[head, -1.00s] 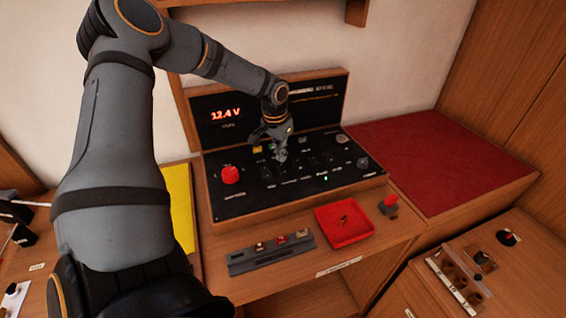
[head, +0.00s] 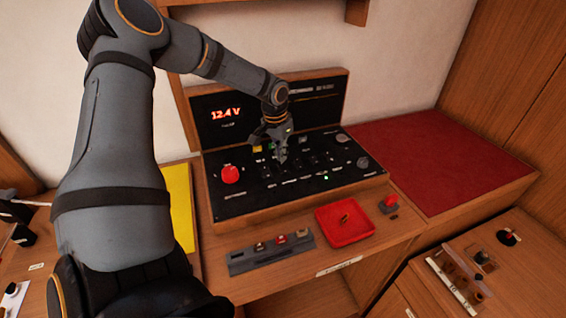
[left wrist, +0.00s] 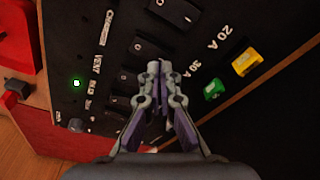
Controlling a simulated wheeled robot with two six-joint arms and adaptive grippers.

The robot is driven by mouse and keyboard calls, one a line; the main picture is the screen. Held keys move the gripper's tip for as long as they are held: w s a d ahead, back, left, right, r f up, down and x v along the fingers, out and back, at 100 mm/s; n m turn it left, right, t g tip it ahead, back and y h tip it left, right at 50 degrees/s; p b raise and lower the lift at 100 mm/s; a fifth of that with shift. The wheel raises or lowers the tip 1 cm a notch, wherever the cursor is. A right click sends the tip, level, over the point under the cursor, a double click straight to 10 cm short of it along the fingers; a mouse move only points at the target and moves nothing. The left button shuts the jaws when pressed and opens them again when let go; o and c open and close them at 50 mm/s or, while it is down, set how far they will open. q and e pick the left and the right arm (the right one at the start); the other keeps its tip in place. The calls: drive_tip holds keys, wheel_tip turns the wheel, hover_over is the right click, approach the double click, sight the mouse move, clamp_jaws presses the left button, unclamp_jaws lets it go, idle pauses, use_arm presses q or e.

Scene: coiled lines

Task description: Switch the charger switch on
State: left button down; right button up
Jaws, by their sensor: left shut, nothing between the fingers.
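The black switch panel (head: 235,200) lies in a wooden console on the desk, with a red round knob (head: 230,174) at its left and a lit green lamp (head: 325,177) near its front edge. My left gripper (head: 280,158) is shut and empty above the middle of the panel. In the left wrist view the closed fingertips (left wrist: 160,68) point at a row of black rocker switches (left wrist: 154,46). The green lamp also shows there (left wrist: 76,83), beside a label reading VENT. I cannot make out a charger label; part of the row is hidden behind the fingers.
An upright display (head: 225,113) reading 12.4 V stands behind the panel. A red tray (head: 345,238), a grey strip holding small parts (head: 271,258) and a red-topped switch (head: 389,202) lie in front. A red mat (head: 430,160) lies at the right, clear.

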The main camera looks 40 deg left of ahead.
sight(281, 165)
use_arm(q)
drive_tip(key=shift+f+b, duration=0.8)
drive_tip(key=shift+f, duration=0.15)
idle(0.7)
drive_tip(key=shift+r+p, duration=2.55)
drive_tip(key=shift+r, duration=1)
